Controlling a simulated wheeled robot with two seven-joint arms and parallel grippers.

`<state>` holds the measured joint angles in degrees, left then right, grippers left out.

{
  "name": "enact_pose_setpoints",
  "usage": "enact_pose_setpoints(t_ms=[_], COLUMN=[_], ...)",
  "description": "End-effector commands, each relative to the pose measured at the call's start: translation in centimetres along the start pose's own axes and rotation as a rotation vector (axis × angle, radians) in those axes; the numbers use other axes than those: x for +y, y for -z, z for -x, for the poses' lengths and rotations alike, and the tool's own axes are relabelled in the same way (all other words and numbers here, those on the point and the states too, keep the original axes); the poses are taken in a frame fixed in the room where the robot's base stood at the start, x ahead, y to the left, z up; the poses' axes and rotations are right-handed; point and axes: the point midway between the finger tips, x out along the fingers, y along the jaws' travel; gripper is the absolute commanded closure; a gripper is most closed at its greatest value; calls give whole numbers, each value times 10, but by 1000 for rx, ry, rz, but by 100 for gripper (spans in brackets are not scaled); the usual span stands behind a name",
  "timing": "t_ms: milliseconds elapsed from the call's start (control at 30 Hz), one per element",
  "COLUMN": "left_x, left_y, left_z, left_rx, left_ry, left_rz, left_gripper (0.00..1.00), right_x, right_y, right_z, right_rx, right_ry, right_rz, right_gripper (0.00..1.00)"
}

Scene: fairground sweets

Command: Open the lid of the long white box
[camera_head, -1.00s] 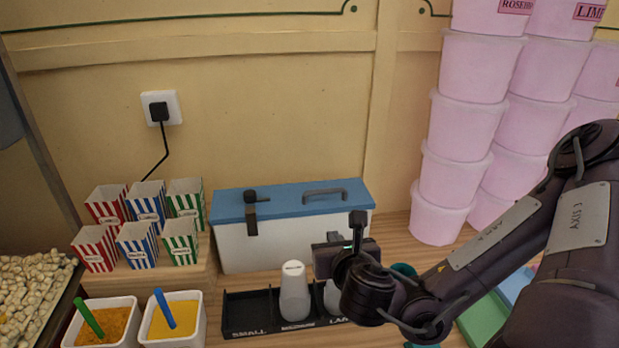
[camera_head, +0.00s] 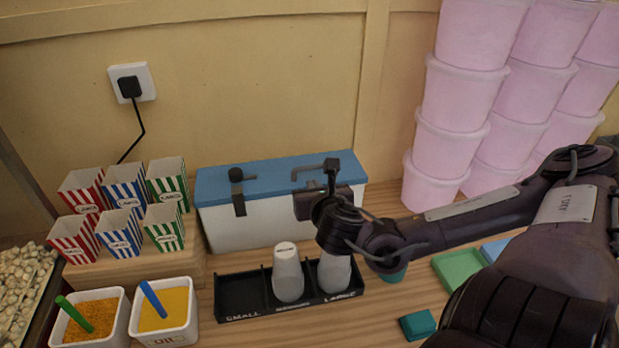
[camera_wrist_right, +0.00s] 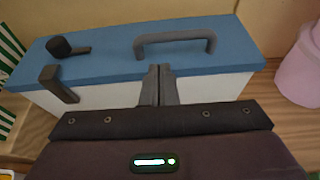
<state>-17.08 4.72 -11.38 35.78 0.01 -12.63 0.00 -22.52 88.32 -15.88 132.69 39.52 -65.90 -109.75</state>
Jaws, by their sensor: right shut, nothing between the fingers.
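The long white box (camera_head: 262,229) stands against the back wall with its blue lid (camera_head: 270,178) closed. A dark latch (camera_head: 237,192) hangs over the lid's front edge at the left, and a grey handle (camera_head: 314,170) is on top at the right. In the right wrist view the lid (camera_wrist_right: 110,50), the latch (camera_wrist_right: 58,84) and the handle (camera_wrist_right: 175,40) also show. My right gripper (camera_wrist_right: 159,72) is shut and empty, its fingertips at the lid's front edge, below the handle. Whether they touch the box is unclear. My left gripper is not in view.
Stacked pink tubs (camera_head: 463,92) stand to the right.

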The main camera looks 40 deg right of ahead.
Motion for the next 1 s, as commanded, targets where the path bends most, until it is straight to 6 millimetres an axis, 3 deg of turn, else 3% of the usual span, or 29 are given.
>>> enact_pose_setpoints(t_ms=[133, 400, 1000], left_x=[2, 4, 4], left_y=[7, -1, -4], left_z=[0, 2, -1], left_rx=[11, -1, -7], left_ry=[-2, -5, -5], left_rz=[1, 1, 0], left_gripper=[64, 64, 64], right_x=[0, 0, 2], right_y=[-1, -1, -2], right_z=[-19, -43, -49], right_rx=[-2, -2, -2], right_ry=[1, 1, -1], right_rz=[-7, -3, -2], right_gripper=[100, 100, 100])
